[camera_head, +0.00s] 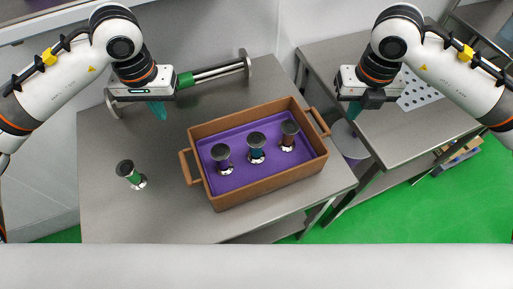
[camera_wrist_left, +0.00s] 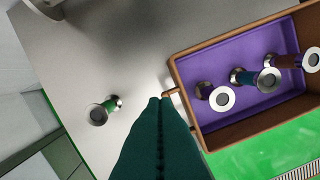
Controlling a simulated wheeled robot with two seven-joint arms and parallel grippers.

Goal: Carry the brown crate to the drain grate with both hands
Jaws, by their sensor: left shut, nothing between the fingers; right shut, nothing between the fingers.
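The brown crate (camera_head: 268,184) stands on the left steel table, with a handle at its left end and one at its right end. Its left part also shows in the left wrist view (camera_wrist_left: 190,112). My left gripper (camera_head: 158,111) is shut and empty, above the table behind and left of the crate. Its fingers (camera_wrist_left: 160,102) overlap the crate's left handle in the wrist view; contact cannot be told. My right gripper (camera_head: 354,111) is shut and empty, right of the crate's right handle. A striped grate (camera_wrist_left: 302,172) lies partly in view on the green floor.
A purple lining (camera_head: 235,181) in the crate bears purple (camera_head: 222,155), teal (camera_head: 257,147) and brown (camera_head: 289,132) flanged pieces. A green flanged piece (camera_head: 130,173) stands left of it. A perforated plate (camera_head: 418,92) lies on the right table (camera_head: 410,130). A gap separates the tables.

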